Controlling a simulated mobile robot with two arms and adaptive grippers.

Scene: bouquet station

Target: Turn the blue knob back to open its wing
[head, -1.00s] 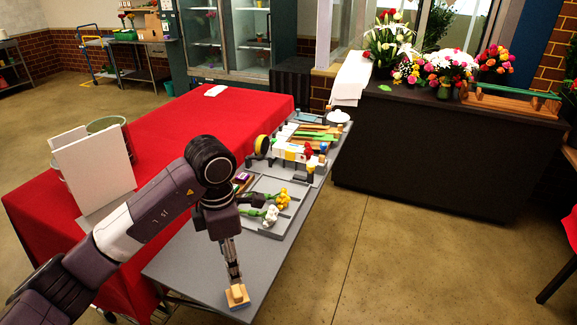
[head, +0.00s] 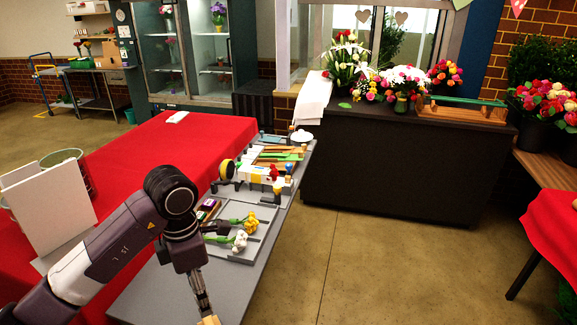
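The blue knob (head: 288,169) is small and round, at the right end of a white fixture (head: 254,176) on the grey side table. A red knob (head: 273,173) sits just left of it. Which wing the blue knob works, and how that wing stands, is too small to tell. My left gripper (head: 206,311) points down at the bottom edge of the view, over the table's near end, well apart from the knob. A tan block (head: 209,320) shows at its tips, mostly cut off. Whether the fingers grip it cannot be told. My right gripper is not in view.
A grey tray (head: 254,245) with yellow and white flowers lies between my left gripper and the fixture. A yellow-faced round part (head: 227,169) stands at the fixture's left. Red-covered table (head: 150,150) at left; dark counter (head: 390,160) behind right.

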